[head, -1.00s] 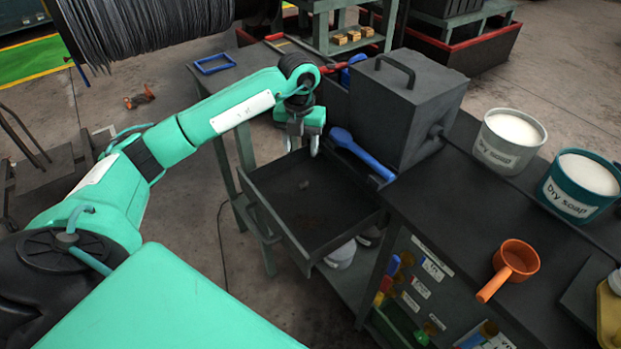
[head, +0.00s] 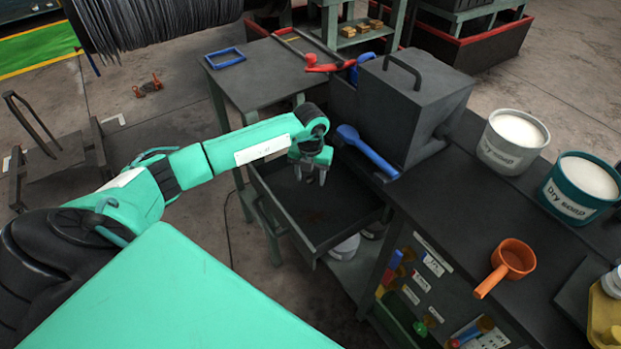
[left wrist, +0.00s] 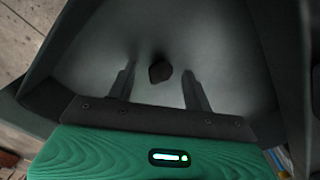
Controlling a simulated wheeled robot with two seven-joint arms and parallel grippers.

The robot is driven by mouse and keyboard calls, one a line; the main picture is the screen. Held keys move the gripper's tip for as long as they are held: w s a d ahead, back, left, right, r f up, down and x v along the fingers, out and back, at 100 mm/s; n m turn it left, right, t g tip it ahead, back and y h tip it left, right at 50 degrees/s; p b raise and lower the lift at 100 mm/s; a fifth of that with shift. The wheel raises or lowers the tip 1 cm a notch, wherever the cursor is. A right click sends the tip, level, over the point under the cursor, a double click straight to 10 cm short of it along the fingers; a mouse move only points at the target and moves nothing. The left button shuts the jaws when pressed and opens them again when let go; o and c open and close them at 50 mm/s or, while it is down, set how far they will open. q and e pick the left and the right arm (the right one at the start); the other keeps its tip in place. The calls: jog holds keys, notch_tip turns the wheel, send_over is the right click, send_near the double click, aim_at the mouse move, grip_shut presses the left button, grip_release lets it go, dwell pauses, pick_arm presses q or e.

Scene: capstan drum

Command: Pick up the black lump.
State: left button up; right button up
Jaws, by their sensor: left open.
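The black lump (left wrist: 160,72) is a small dark piece on the floor of the open grey drawer (head: 277,213). In the left wrist view it appears between my two fingers, touching neither. In the head view I cannot make the lump out; my gripper covers that part of the drawer. My left gripper (head: 311,176) points down into the drawer, open and empty. Its fingers also show in the left wrist view (left wrist: 159,84). I cannot tell exactly how far the fingertips are above the drawer floor. My right gripper is not in view.
The drawer walls stand around my gripper. A blue scoop (head: 366,152) and a dark box with a handle (head: 411,108) are behind and right. An orange pot (head: 514,259) and two soap tubs (head: 512,140) stand on the bench at right.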

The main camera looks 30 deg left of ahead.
pick_arm(q)
jog(key=c, duration=1)
jog(key=shift+r, duration=0.1)
